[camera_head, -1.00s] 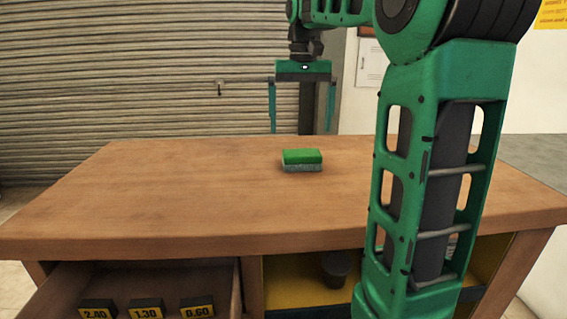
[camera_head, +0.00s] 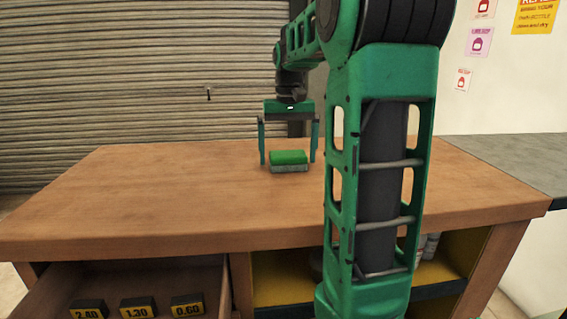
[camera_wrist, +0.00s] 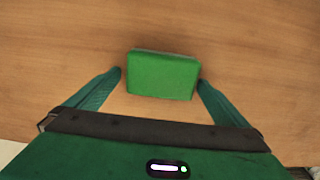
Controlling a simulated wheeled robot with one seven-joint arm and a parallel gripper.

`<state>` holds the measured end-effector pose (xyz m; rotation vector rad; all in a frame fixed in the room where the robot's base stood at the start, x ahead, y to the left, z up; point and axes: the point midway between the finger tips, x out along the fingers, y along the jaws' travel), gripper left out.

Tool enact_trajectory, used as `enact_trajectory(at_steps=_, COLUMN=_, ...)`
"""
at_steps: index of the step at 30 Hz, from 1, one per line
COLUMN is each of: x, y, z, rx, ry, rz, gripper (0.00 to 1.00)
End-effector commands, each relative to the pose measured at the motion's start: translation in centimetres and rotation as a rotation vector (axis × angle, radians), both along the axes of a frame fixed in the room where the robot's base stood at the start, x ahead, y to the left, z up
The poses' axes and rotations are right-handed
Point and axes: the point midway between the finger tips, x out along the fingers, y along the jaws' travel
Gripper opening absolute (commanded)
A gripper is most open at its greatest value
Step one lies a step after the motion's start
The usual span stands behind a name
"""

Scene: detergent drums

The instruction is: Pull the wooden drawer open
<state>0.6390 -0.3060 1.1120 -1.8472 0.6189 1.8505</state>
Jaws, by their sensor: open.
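The wooden drawer (camera_head: 50,297) is at the lower left of the wooden table in the head view, and it stands pulled out, its inside showing. Several black blocks with yellow number labels, such as the one marked 1.30 (camera_head: 138,308), lie in it. The drawer's front and handle are out of view. My gripper (camera_head: 288,160) is open above the tabletop, its fingers pointing down on either side of a green and grey sponge (camera_head: 289,160). In the wrist view the sponge (camera_wrist: 162,75) lies between and just beyond the fingertips (camera_wrist: 160,80), with nothing gripped.
The wooden tabletop (camera_head: 130,200) is otherwise clear. An open yellow-lined shelf (camera_head: 280,280) beside the drawer holds pale cans (camera_head: 431,245), partly behind my arm. A grey counter (camera_head: 500,160) adjoins at the right. A roller shutter (camera_head: 120,80) stands behind.

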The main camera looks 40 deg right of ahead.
Motion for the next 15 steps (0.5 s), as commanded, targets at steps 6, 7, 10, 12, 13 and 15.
enact_trajectory(at_steps=6, x=0.02, y=-0.01, z=-0.61, rx=-0.001, ry=-0.001, rz=0.000, gripper=1.00)
enact_trajectory(at_steps=7, x=0.02, y=0.00, z=-0.60, rx=-0.001, ry=-0.001, rz=0.000, gripper=1.00)
enact_trajectory(at_steps=10, x=0.02, y=-0.01, z=-0.59, rx=-0.001, ry=-0.001, rz=0.000, gripper=0.93)
enact_trajectory(at_steps=12, x=0.01, y=-0.02, z=-0.58, rx=-0.001, ry=-0.001, rz=0.000, gripper=0.76)
enact_trajectory(at_steps=13, x=0.00, y=-0.01, z=-0.57, rx=-0.001, ry=-0.001, rz=0.000, gripper=0.69)
enact_trajectory(at_steps=15, x=0.00, y=-0.02, z=-0.57, rx=-0.001, ry=-0.001, rz=0.000, gripper=0.55)
